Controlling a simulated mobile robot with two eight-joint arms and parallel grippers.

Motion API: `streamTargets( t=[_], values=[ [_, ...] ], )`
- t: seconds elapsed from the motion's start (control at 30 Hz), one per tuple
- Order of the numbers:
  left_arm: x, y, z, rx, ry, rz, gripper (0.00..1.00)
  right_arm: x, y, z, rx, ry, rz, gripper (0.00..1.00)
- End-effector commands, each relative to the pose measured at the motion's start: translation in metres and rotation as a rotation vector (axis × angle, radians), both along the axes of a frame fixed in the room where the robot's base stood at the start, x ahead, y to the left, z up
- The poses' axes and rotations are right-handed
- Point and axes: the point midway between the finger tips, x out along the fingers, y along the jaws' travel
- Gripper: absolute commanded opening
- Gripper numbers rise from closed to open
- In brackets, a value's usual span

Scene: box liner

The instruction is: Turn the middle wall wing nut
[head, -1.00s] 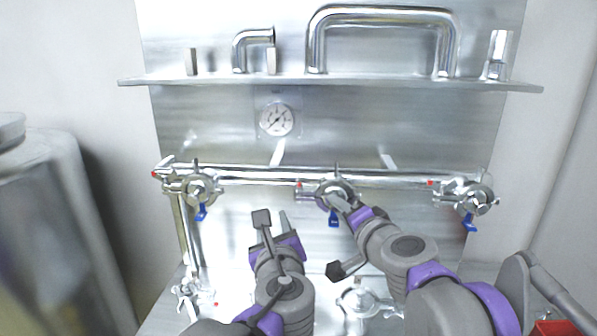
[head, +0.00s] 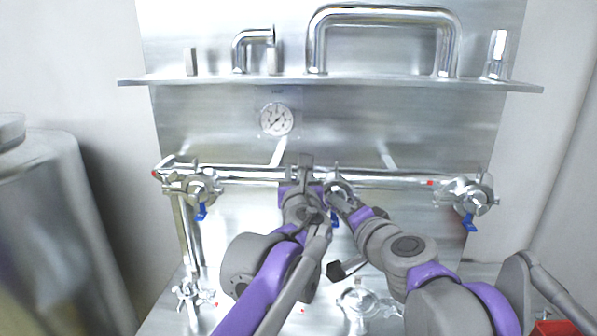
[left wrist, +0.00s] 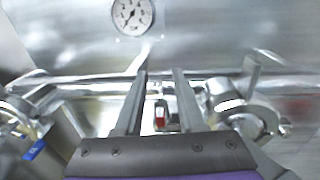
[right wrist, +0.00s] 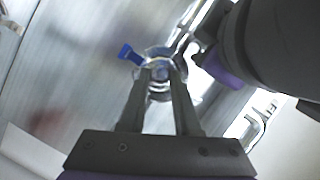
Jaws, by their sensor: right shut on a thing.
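The middle wall clamp (head: 338,186) is a round metal fitting on the horizontal pipe, partly hidden by my arms; its wing nut is hidden at the fingertips. My right gripper (head: 343,204) reaches it from the lower right. In the right wrist view, its two fingers (right wrist: 160,72) are shut on the wing nut in front of the round fitting, with a blue lever (right wrist: 130,53) beside it. My left gripper (head: 306,172) is just left of the clamp at the pipe. In the left wrist view its fingers (left wrist: 158,80) are open, with a red-ended part (left wrist: 160,114) seen between them.
Similar clamps with blue levers sit at the left (head: 200,188) and right (head: 474,197) of the pipe. A gauge (head: 277,120) and a shelf (head: 330,80) with pipe pieces are above. More fittings (head: 362,300) lie below. A metal tank (head: 40,220) stands at the left.

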Motion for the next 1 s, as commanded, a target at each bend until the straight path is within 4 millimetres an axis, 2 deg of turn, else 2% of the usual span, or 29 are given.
streamTargets(
  t=[0.13, 0.4, 0.6, 0.63, 1.0],
  values=[
    [0.0083, 0.001, -0.0002, 0.0, 0.0, 0.0, 0.39, 0.0, -0.0002, -0.0006, 0.0, 0.0, 0.0, 0.0],
    [0.0091, 0.001, -0.0002, -0.001, 0.0, 0.0, 0.39, 0.0, -0.0002, -0.0006, 0.0, 0.0, 0.0, 0.0],
    [0.0089, 0.0009, -0.0002, -0.001, 0.0, 0.0, 0.03, 0.0, -0.0002, -0.0005, 0.0, 0.0, 0.0, 0.0],
    [0.0089, 0.0009, -0.0003, -0.001, 0.0, 0.0, 0.0, 0.0, -0.0002, -0.0005, 0.0, 0.0, 0.0, 0.0],
    [0.0092, 0.0011, 0.0006, -0.001, -0.003, -0.018, 0.0, 0.0, -0.0003, -0.0005, 0.0, 0.0, 0.0, 0.0]
  ],
)
